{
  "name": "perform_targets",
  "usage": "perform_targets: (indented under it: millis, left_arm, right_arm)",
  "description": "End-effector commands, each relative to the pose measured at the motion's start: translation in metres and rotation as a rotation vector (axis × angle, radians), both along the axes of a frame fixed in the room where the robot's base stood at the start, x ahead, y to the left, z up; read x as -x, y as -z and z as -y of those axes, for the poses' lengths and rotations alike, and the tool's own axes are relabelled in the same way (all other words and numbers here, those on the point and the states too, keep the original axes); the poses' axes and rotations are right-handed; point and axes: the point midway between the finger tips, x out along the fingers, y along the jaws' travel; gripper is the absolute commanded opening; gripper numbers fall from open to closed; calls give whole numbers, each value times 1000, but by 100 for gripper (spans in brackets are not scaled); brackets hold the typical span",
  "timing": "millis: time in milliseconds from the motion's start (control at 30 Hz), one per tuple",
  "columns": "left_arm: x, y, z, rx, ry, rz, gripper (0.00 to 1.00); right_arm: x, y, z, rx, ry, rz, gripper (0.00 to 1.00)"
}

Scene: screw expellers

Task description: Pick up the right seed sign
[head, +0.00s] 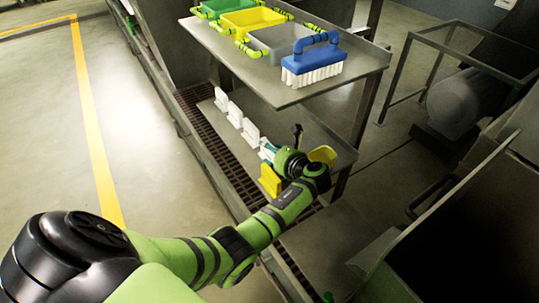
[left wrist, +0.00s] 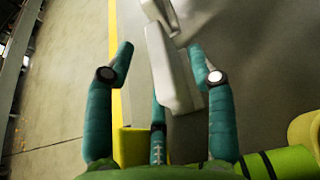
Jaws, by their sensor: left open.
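I cannot tell whether the fingers touch the sign.
A yellow object (head: 270,181) and another yellow piece (head: 322,155) are close to my left wrist. The upper shelf (head: 300,92) overhangs, holding green (head: 216,8), yellow (head: 252,20) and grey trays (head: 280,42) and a blue brush (head: 313,58). Floor at left is clear.

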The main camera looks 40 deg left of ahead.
Motion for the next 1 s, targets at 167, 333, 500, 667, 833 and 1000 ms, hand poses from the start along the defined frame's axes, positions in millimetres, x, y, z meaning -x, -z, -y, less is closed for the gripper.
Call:
perform_targets:
  millis: [167, 333, 500, 667, 833, 1000]
  left_arm:
    - [-1, 0, -1, 1, 1, 1, 56]
    - [-1, 0, -1, 1, 1, 1, 12]
    - [-1, 0, 0, 1, 1, 0, 4]
    - [-1, 1, 0, 1, 1, 0, 4]
    - [-1, -3, 0, 1, 1, 0, 4]
    - [-1, -20, -1, 1, 2, 4, 4]
  right_arm:
    - [-1, 0, 0, 0, 0, 3, 40]
    - [-1, 0, 0, 0, 0, 3, 40]
    - [-1, 0, 0, 0, 0, 3, 40]
    - [-1, 0, 0, 0, 0, 2, 40]
    - [-1, -2, 0, 0, 0, 2, 40]
    - [3, -7, 1, 3, 1, -10, 40]
